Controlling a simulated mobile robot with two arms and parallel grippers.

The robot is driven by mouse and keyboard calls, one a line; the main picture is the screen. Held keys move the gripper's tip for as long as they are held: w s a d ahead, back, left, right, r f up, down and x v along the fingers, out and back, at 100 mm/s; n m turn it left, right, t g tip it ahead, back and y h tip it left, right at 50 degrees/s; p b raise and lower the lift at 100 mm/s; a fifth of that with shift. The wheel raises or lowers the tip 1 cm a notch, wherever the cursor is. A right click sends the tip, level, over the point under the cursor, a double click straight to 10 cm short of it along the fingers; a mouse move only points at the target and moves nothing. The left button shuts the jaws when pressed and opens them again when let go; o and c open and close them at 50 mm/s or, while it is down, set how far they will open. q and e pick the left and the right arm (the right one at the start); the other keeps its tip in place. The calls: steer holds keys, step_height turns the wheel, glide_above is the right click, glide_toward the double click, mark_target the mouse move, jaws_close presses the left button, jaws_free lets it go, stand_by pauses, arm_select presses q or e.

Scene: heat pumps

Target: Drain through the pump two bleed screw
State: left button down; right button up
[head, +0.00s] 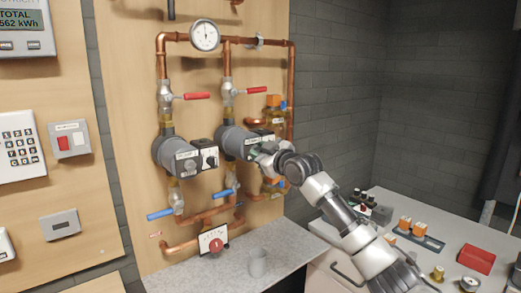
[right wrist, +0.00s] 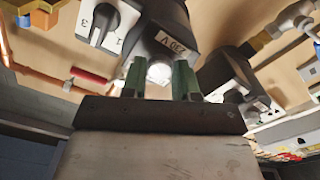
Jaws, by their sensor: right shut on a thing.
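The right-hand grey pump (head: 232,140) is on the wooden panel; I take it as pump two, but cannot read its number. My right gripper (head: 262,155) is at its front, partly hiding it. In the right wrist view, the green fingers of my right gripper (right wrist: 158,80) are shut on the round pale bleed screw (right wrist: 159,72) at the pump's face, beside a "230 V" label. Whether the screw is turned cannot be told. The left-hand pump (head: 176,152) also shows in the wrist view (right wrist: 225,72). My left gripper is out of view.
Red-handled valves (head: 196,96) sit above the pumps and blue-handled valves (head: 160,214) below. A gauge (head: 205,35) is on the top copper pipe. A counter with a red box (head: 477,259) is at the right.

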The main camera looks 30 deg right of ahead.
steer(key=shift+f+n+p, duration=0.1)
steer(key=shift+n+p, duration=0.35)
steer(key=shift+n, duration=0.65)
steer(key=o, duration=0.9)
steer(key=shift+o, duration=0.2)
steer(key=s+b, duration=0.4)
steer(key=s, duration=0.6)
steer(key=shift+s+d, duration=0.35)
steer(key=shift+d, duration=0.05)
